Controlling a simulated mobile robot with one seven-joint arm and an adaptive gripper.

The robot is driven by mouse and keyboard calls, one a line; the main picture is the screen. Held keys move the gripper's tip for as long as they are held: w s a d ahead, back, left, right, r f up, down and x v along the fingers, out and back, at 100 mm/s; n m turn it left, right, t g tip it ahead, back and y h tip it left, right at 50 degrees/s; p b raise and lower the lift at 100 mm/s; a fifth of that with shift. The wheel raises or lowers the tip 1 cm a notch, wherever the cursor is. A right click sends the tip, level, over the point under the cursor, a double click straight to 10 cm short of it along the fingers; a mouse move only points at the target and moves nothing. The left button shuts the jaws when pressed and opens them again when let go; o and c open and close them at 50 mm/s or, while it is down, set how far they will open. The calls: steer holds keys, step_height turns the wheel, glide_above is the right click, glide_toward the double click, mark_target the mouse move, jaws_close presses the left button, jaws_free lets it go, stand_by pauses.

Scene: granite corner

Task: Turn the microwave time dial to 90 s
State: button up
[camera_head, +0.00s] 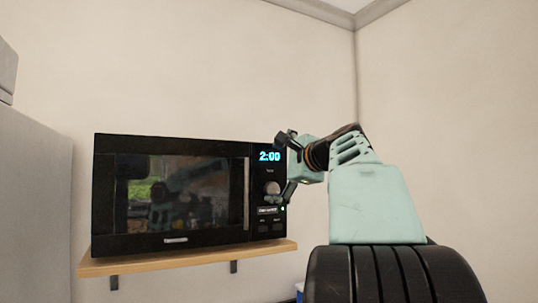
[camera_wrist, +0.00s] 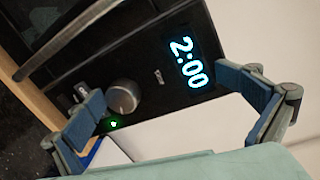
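The black microwave (camera_head: 175,233) sits on a wooden shelf, its door shut. Its display (camera_head: 269,156) reads 2:00, and the display also shows in the wrist view (camera_wrist: 188,62). The round grey time dial (camera_head: 271,187) is below the display; the wrist view shows the dial (camera_wrist: 123,97) whole, with a small green light beside it. My gripper (camera_head: 285,166) is in front of the control panel, its fingers spread wide. In the wrist view my gripper (camera_wrist: 168,108) is open and empty, and the dial lies beyond the fingers, nearer the left one. No contact with the dial shows.
The wooden shelf (camera_head: 100,266) is fixed to the wall on brackets. A grey cabinet (camera_head: 35,190) stands at the left. The wall to the right of the microwave is bare. The microwave's door handle (camera_wrist: 70,38) stands out beside the panel.

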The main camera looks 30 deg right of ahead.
mark_target(272, 150)
steer(key=shift+t+h, duration=0.3)
steer(key=shift+t, duration=0.2)
steer(key=r, duration=0.2)
steer(key=s+r, duration=0.2)
steer(key=r, duration=0.1)
steer(key=shift+d+r, duration=0.1)
steer(key=shift+r, duration=0.25)
steer(key=shift+g, duration=0.4)
steer(key=f, duration=0.4)
steer(key=shift+w, duration=0.2)
steer(key=shift+c, duration=1.3)
steer(key=shift+s+f, duration=0.15)
steer(key=shift+s, duration=0.15)
steer(key=shift+c, duration=0.7)
steer(key=shift+s+d+b, duration=0.1)
steer(key=shift+s+b, duration=0.3)
steer(key=shift+s, duration=0.15)
steer(key=c, duration=0.3)
steer(key=s, duration=0.2)
steer(key=shift+s+r, duration=0.25)
steer(key=shift+s, duration=0.15)
steer(key=shift+c, duration=1.4)
steer(key=s+b, duration=0.1)
steer(key=s, duration=0.6)
steer(key=shift+s+a+f, duration=0.15)
steer(key=shift+s+a, duration=0.2)
steer(key=shift+s, duration=0.05)
steer(key=shift+o, duration=0.2)
